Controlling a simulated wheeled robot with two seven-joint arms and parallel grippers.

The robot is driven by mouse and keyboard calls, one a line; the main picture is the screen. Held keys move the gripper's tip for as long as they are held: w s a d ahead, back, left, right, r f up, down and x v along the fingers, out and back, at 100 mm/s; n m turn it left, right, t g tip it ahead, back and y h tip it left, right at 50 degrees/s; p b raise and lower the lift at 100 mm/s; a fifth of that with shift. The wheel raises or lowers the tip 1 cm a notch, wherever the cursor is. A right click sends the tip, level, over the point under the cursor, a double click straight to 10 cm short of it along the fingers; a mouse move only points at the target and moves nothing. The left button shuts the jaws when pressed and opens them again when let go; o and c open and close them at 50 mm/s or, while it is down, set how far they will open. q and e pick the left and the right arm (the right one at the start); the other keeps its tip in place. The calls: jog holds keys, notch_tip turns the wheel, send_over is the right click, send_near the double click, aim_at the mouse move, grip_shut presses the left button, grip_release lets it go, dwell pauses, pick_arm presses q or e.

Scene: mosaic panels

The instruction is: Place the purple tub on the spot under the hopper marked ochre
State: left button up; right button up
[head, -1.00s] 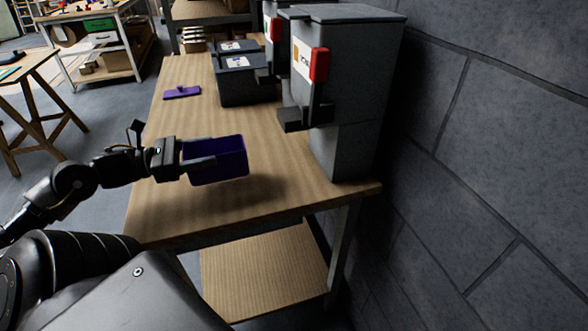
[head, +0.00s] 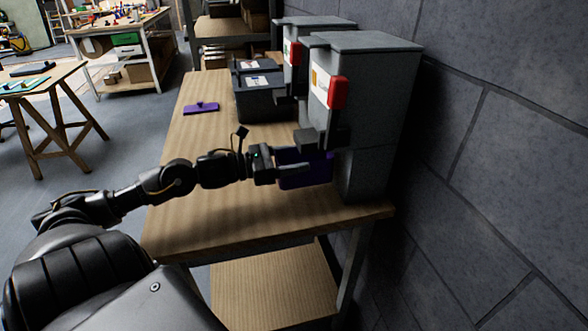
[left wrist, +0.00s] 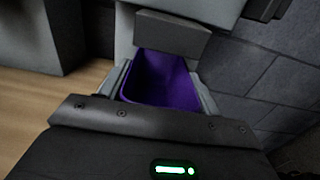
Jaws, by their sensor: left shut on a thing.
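My left gripper (head: 283,168) is shut on the purple tub (head: 308,175). The open-topped tub is upright, beside the nearer grey hopper (head: 378,110). The hopper's dark spout (head: 322,138) covers part of the tub in the head view. In the left wrist view, the tub (left wrist: 160,82) sits between the two fingers, with the spout block (left wrist: 172,35) over its far part. The hopper bears a label (head: 320,84) with an ochre patch and a red part. I cannot tell whether the tub touches the table; the spot beneath is hidden. My right gripper is out of view.
A second grey hopper (head: 312,24) stands behind the nearer one. Dark labelled bins (head: 260,100) and a flat purple piece (head: 201,108) are farther back on the wooden table (head: 215,215). A stone wall (head: 500,160) runs along the right. The table's left front is clear.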

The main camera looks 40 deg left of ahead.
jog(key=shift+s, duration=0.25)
pick_arm(q)
notch_tip(320, 180, down, 3)
jog(key=shift+r+p, duration=0.1)
jog(key=shift+p, duration=0.25)
jog(key=shift+f, duration=0.3)
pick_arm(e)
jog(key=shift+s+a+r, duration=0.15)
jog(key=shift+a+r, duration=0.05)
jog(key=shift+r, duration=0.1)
pick_arm(q)
jog(key=shift+d, duration=0.1)
jog(key=shift+f, duration=0.2)
jog(key=o, duration=1.1)
jog(key=shift+c, duration=0.2)
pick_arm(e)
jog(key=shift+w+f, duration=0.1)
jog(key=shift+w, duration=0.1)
